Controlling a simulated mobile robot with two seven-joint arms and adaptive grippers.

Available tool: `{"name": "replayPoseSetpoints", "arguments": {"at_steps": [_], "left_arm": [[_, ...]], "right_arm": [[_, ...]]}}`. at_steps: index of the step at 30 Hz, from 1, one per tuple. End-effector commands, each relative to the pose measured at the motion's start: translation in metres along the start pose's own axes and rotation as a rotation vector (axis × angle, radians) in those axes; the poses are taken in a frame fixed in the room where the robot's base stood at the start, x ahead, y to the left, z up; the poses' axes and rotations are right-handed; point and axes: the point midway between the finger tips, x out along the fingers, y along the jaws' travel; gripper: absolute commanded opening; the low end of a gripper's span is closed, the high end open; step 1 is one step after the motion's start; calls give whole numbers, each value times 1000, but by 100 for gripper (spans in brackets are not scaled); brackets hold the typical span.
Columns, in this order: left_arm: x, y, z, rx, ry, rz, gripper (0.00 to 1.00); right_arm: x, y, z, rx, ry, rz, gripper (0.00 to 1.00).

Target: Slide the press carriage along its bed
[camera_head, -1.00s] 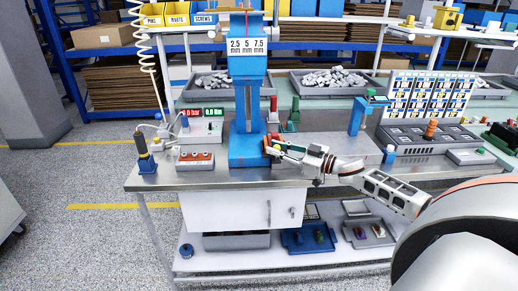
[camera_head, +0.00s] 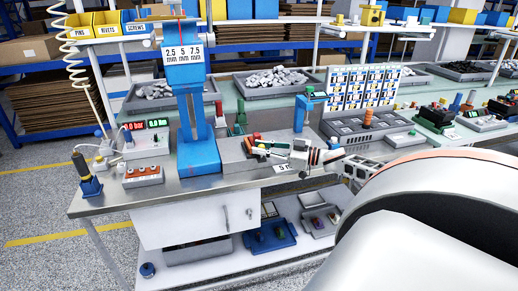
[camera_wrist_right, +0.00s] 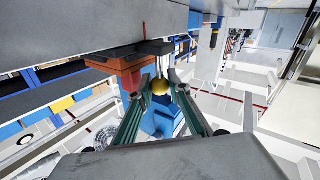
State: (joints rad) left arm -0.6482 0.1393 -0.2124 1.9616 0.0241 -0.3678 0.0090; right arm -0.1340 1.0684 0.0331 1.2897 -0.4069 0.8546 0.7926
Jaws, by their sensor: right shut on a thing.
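The blue press (camera_head: 198,120) stands on the bench, with a sign above reading 2.5, 5 and 7.5 mm. The grey bed (camera_head: 233,158) extends to the right of its column. My right gripper (camera_head: 264,151) is over the bed, to the right of the column. An orange-red block (camera_wrist_right: 120,68), seemingly part of the carriage, is beside the knob. The gripper hides much of the carriage in the head view. My left gripper is not in view.
A small blue stand (camera_head: 307,108) and a grey slotted tray (camera_head: 365,130) are to the right.

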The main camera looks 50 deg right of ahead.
Motion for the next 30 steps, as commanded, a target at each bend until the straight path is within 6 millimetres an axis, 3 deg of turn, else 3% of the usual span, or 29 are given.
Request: {"name": "replayPoseSetpoints", "arguments": {"at_steps": [5, 6, 20, 30], "left_arm": [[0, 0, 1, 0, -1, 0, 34], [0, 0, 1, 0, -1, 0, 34], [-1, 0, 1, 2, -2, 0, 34], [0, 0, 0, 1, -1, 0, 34]], "right_arm": [[0, 0, 0, 0, 0, -1, 0], [0, 0, 0, 0, 0, -1, 25], [-6, 0, 1, 1, -1, 0, 25], [-46, -1, 2, 2, -5, -1, 25]]}}
